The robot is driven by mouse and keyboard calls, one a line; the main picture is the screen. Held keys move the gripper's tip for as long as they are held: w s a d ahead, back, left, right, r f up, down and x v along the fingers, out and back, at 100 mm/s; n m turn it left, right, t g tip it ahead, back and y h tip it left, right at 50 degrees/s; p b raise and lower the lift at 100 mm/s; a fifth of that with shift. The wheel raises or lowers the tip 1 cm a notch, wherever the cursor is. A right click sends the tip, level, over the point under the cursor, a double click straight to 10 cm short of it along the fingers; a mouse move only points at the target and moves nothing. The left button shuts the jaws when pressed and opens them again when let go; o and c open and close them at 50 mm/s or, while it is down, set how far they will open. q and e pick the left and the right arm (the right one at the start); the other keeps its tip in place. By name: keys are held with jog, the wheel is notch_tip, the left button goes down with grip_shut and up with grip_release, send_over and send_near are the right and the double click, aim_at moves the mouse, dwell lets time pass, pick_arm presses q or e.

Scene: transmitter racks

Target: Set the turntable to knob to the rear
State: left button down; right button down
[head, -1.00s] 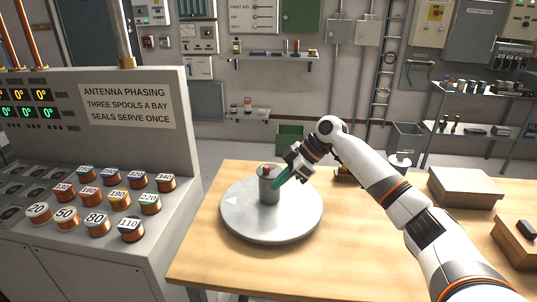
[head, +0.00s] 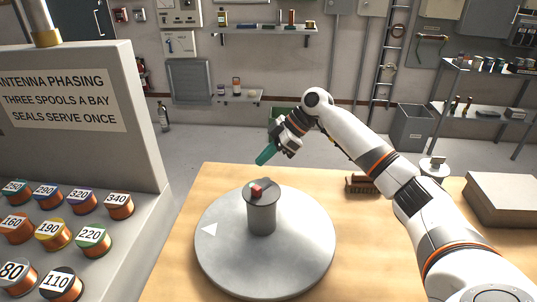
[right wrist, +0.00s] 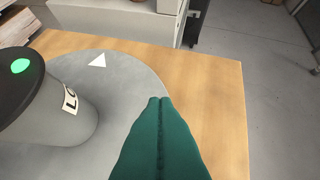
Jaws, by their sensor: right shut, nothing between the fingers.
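The turntable (head: 290,262) is a round grey disc on the wooden table, with a white triangle (head: 209,230) near its left rim. A grey cylinder (head: 262,218) stands upright on it, with a small red knob (head: 257,190) and a green spot on its top. In the right wrist view the cylinder (right wrist: 60,115) shows at left, with a green dot and a partly visible label; the turntable (right wrist: 105,115) and triangle (right wrist: 97,60) also show. My right gripper (head: 262,158), with teal fingers (right wrist: 160,102), is shut and empty, above and behind the cylinder, apart from it. My left gripper is out of view.
A console with several numbered spools (head: 53,232) stands left of the table. A brown brush-like object (head: 360,184) and a grey box (head: 505,200) lie on the table to the right. A grey bin (head: 411,128) stands behind. The table between disc and box is mostly clear.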

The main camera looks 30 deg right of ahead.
jog(key=x, duration=0.7)
jog(key=shift+w+a+f+p, duration=0.15)
jog(key=shift+f+p, duration=0.15)
jog(key=d, duration=0.1)
jog(key=s+d, duration=0.1)
jog(key=d, duration=0.1)
jog(key=shift+s+d, duration=0.25)
jog(key=shift+d+f, duration=0.15)
jog(key=shift+d, duration=0.05)
jog(key=shift+s+d+p, duration=0.1)
jog(key=shift+p, duration=0.25)
jog(key=shift+s+d+m+t+p, duration=0.3)
jog(key=shift+d+m+p, duration=0.1)
jog(key=shift+p, duration=0.1)
jog(key=shift+d, duration=0.1)
